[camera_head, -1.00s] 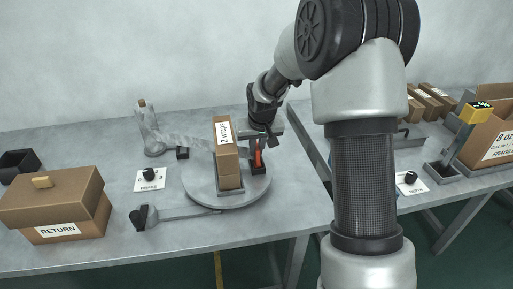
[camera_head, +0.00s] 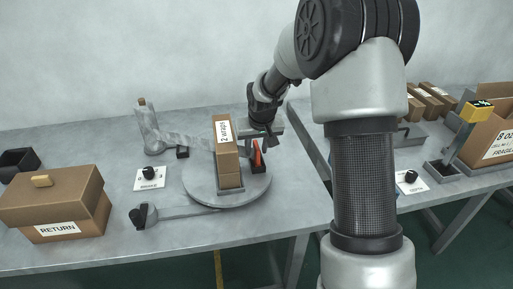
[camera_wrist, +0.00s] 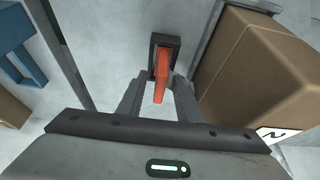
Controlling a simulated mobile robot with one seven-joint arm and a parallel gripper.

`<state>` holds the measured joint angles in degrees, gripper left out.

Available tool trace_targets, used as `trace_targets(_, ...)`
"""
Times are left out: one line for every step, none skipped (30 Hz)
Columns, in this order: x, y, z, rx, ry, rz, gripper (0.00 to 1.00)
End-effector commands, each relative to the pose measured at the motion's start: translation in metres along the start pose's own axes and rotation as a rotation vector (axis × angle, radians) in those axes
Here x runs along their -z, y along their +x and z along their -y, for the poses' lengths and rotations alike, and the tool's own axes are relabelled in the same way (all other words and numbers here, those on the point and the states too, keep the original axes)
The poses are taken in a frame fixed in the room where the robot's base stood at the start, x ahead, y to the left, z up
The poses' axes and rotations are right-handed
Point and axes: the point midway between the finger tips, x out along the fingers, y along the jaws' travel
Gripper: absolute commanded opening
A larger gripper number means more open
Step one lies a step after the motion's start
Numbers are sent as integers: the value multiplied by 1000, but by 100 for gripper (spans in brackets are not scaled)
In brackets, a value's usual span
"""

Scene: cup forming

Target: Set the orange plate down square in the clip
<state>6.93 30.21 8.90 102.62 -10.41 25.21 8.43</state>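The orange plate (camera_head: 257,157) stands in the small black clip (camera_head: 259,169) on the right part of the round turntable. In the wrist view the plate (camera_wrist: 161,72) rises out of the dark clip (camera_wrist: 164,41) toward the camera. I cannot tell whether it is fully seated or exactly square. My gripper (camera_head: 260,147) is above the clip. In the wrist view its two fingers (camera_wrist: 158,97) are apart, one on each side of the plate, with gaps visible between them and it.
A tall brown box (camera_head: 228,165) stands on the turntable (camera_head: 200,188), close left of the clip. A grey lever arm (camera_head: 180,212) lies at the turntable's front. A RETURN box (camera_head: 58,230) is at the left, and a second table (camera_head: 450,184) with boxes is at the right.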

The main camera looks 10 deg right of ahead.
Motion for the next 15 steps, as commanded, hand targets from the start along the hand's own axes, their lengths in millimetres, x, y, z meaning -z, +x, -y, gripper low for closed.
trace_targets(0,0,0,0,0,0,32)
trace_targets(0,-1,0,0,0,0,32)
trace_targets(0,-4,0,0,0,0,32)
trace_targets(1,-6,0,0,1,-1,32)
trace_targets(1,-10,0,0,1,-1,32)
trace_targets(1,-15,0,0,1,-1,32)
trace_targets(1,-20,0,-1,2,-2,32)
trace_targets(2,-26,-1,-1,2,-3,32)
trace_targets(1,-34,-1,-1,1,-3,32)
trace_targets(2,-42,-1,-1,1,-4,32)
trace_targets(2,-49,-1,-1,1,-5,32)
trace_targets(2,-59,-1,-1,1,-5,32)
trace_targets(2,-67,0,-1,1,-4,32)
trace_targets(2,-74,0,-1,0,-5,32)
trace_targets(2,-84,0,-1,0,-4,32)
